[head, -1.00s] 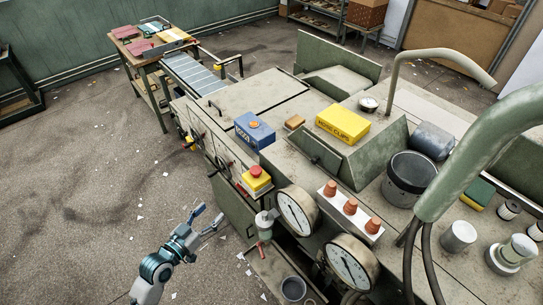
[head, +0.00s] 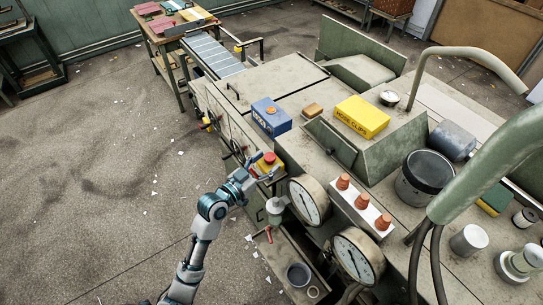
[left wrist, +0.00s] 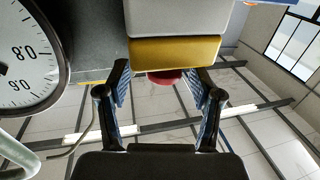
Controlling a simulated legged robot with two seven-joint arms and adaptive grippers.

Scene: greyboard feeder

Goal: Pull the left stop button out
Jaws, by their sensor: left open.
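The stop button is a red mushroom head (head: 269,157) on a yellow box (head: 277,166) at the near left edge of the machine. In the left wrist view the red button (left wrist: 163,77) shows below the yellow box (left wrist: 175,52), partly hidden by it. My left gripper (head: 262,168) is open at the button, its fingers pointing toward the box. In the left wrist view its two fingers (left wrist: 162,88) stand apart, one on each side of the button, with gaps visible. Contact cannot be told. My right gripper is not in view.
Two round gauges (head: 309,201) (head: 357,256) stand on the machine's near side, right of the button. A blue box (head: 271,117) and a yellow box of clips (head: 361,117) lie on top.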

